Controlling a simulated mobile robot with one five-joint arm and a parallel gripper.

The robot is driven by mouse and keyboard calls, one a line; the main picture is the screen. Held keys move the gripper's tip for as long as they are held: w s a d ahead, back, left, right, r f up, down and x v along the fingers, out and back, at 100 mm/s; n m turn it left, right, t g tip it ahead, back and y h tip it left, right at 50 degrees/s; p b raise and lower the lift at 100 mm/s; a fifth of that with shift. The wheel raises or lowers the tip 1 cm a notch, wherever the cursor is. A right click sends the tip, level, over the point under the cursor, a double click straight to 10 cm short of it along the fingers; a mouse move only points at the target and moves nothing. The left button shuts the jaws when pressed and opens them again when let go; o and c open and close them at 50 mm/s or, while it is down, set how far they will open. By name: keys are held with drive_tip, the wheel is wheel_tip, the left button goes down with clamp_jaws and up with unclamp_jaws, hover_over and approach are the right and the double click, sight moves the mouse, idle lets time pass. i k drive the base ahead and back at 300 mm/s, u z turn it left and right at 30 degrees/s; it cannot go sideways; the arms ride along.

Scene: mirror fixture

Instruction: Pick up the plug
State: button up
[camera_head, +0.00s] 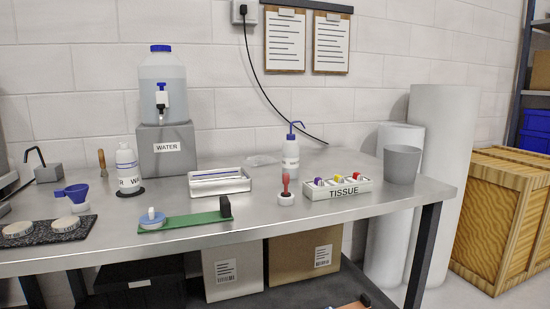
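A black plug (243,9) with a black cord sits in the white wall socket (236,16) at the top, above the bench. My gripper is not in view.
White rolls (440,180) and a wooden crate (500,220) stand right. The bench's front right is clear.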

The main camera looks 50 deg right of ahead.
sight(286, 176)
drive_tip(key=z, duration=1.55)
